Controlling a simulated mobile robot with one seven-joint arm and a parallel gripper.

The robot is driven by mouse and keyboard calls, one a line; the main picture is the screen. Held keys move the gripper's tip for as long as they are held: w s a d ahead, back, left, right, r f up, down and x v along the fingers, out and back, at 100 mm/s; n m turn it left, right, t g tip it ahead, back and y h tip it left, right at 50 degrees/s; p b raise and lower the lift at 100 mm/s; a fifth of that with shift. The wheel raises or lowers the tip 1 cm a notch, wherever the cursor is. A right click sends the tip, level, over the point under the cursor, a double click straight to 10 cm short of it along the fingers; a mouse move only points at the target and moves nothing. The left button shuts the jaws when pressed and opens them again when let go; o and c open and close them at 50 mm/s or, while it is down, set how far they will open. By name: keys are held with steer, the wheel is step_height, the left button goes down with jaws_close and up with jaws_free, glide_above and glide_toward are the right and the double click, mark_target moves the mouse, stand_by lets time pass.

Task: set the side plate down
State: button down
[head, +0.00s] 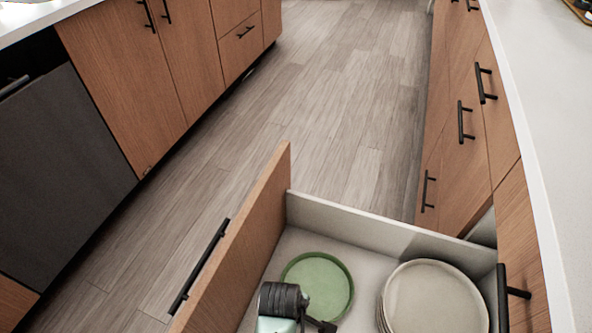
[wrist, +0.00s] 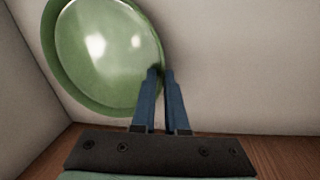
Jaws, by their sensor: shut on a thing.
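The side plate, a round green plate (head: 318,285), is inside the open drawer (head: 350,222). My gripper (head: 328,325) is at the plate's near edge in the head view, with the fingertips mostly hidden there. In the wrist view, the blue fingers (wrist: 162,72) are close together, shut on the rim of the green plate (wrist: 105,50). A second green edge shows behind it at the left. I cannot tell whether this is another plate or its own rim. Any gap between plate and drawer floor is hidden.
A stack of grey plates (head: 435,300) stands to the right of the green plate in the drawer. The drawer front (head: 240,240) rises at the left. A white countertop (head: 550,130) runs along the right. Wooden floor (head: 330,90) lies clear beyond the drawer.

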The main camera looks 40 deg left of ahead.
steer(key=c, duration=0.9)
jaws_free()
steer(key=shift+c, duration=0.2)
step_height(320, 180, up, 12)
steer(key=s+p, duration=0.2)
steer(key=p, duration=0.3)
steer(key=shift+s, duration=0.2)
steer(key=shift+f, duration=0.1)
